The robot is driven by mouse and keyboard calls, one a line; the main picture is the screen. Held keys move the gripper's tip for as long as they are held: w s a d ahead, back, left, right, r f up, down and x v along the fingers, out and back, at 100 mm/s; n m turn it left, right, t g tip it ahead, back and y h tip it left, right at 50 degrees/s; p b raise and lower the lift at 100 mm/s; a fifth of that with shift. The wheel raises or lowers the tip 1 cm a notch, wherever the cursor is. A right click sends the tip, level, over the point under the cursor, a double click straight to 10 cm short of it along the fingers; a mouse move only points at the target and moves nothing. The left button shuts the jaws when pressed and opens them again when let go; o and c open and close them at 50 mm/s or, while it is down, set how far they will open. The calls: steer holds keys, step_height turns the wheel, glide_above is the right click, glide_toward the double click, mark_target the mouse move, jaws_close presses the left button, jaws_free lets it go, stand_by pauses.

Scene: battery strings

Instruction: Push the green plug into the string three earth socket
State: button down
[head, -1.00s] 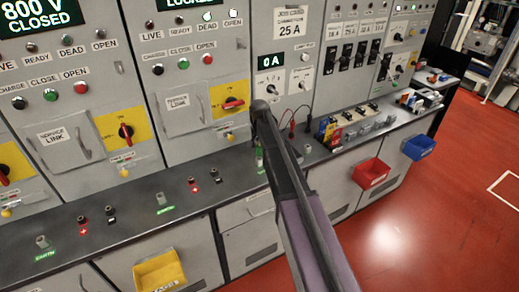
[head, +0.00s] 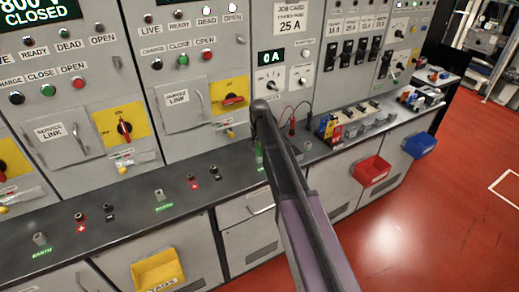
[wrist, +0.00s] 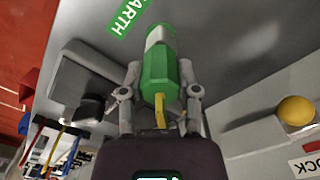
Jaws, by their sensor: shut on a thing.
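The green plug (wrist: 160,70) with a pale band is held between the two fingers of my gripper (wrist: 160,85) in the wrist view. Its far end points toward the grey bench top, beside a green EARTH label (wrist: 129,14). The socket under the plug is hidden, so I cannot tell whether the plug touches it. In the head view a bit of green, seemingly the plug (head: 259,155), shows beside my arm, low over the bench. My arm covers the gripper there.
The grey bench (head: 130,205) carries two other earth posts, one at the far left (head: 40,239) and one mid-left (head: 159,195), with red and black sockets between. Cabinets with yellow switch plates (head: 122,122) stand behind. Yellow (head: 158,270), red (head: 371,171) and blue (head: 420,145) bins hang in front.

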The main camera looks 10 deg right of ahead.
steer(key=shift+f, duration=0.1)
steer(key=shift+c, duration=1.3)
jaws_free()
step_height(320, 180, up, 11)
steer(key=p, duration=1)
steer(key=shift+a+f, duration=0.1)
steer(key=shift+f, duration=0.1)
steer(key=s+f+n+b, duration=0.2)
steer(key=s+n, duration=0.3)
steer(key=s, duration=2.4)
steer(key=shift+d+f, duration=0.2)
steer(key=shift+d, duration=0.1)
